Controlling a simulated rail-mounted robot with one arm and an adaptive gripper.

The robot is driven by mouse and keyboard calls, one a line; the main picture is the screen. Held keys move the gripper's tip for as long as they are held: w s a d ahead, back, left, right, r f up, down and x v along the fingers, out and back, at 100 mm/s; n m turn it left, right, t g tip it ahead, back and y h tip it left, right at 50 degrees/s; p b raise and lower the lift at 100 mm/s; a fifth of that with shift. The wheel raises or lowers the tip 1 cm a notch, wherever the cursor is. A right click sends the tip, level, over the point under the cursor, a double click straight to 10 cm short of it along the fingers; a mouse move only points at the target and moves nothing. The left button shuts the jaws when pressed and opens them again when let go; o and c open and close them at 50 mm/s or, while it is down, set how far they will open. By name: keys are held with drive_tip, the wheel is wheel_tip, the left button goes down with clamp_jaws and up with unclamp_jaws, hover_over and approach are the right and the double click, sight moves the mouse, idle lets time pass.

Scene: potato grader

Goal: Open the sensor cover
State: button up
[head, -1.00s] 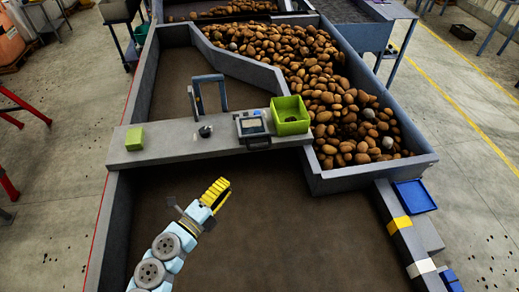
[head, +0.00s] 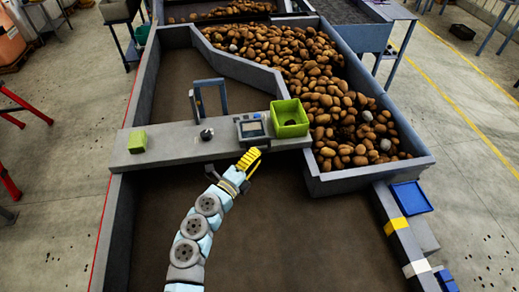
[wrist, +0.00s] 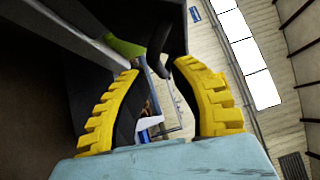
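A small grey box with a dark screen (head: 252,126), which looks like the sensor unit, sits on the grey cross-beam (head: 172,146). I cannot make out its cover clearly from here. My gripper (head: 249,159) is just in front of the beam, below the box. In the wrist view its two yellow ridged fingers (wrist: 160,73) stand apart with a gap between their tips. A dark curved piece (wrist: 158,42) shows just beyond the tips; I cannot tell whether a finger touches it. No held object shows between the fingers.
A green open bin (head: 290,118) stands right of the box. A black knob (head: 207,134), a blue upright frame (head: 211,99) and a green block (head: 137,141) are to its left. Potatoes (head: 330,100) fill the channel behind. The brown bed (head: 280,235) in front is bare.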

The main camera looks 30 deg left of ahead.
drive_tip(key=shift+w+r, duration=0.1)
drive_tip(key=shift+w, duration=1.2)
clamp_jaws()
